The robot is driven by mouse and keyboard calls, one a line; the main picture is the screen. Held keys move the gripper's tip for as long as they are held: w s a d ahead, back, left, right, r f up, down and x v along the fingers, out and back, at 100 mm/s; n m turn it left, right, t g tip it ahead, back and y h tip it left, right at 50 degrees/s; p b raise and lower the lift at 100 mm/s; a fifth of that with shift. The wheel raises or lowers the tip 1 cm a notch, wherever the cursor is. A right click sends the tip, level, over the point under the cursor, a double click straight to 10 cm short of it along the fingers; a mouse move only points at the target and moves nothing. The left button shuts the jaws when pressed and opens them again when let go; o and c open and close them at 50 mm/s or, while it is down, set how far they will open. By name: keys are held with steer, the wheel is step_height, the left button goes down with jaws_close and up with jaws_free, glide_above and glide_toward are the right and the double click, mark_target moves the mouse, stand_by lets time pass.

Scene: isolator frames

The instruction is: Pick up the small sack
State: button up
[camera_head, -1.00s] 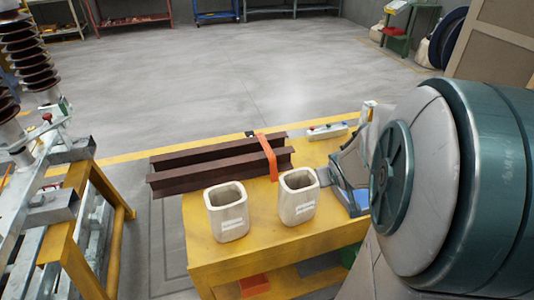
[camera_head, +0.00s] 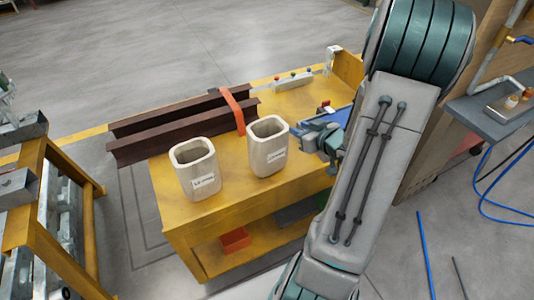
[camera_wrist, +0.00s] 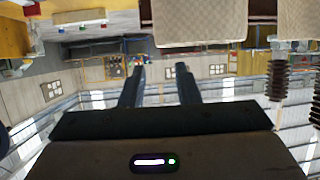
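Two cream, open-topped sacks with white labels stand upright side by side on the yellow table (camera_head: 240,195). They are the left sack (camera_head: 197,170) and the right sack (camera_head: 266,148). They look close in size and I cannot tell which is the small one. My gripper (camera_wrist: 161,70) is open and empty, with its two dark fingers apart. In the head view it is partly hidden by my arm, just right of the right sack and apart from it. In the upside-down wrist view the sacks show at the top, one large (camera_wrist: 200,25) and one at the right (camera_wrist: 290,20).
Dark red steel beams (camera_head: 170,130) with an orange strap (camera_head: 233,110) lie behind the sacks. A small box with coloured buttons (camera_head: 293,80) stands at the table's back. A red bin (camera_head: 235,240) is on the lower shelf. A yellow frame (camera_head: 60,220) stands left.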

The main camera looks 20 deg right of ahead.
steer(key=shift+f+x, duration=0.1)
steer(key=shift+x, duration=2.1)
steer(key=shift+f+x, duration=0.15)
steer(key=shift+x, duration=2.05)
steer(key=shift+s+d, duration=0.1)
steer(key=shift+d, duration=0.1)
steer(key=shift+c, duration=0.3)
steer(key=shift+r, duration=0.1)
jaws_close()
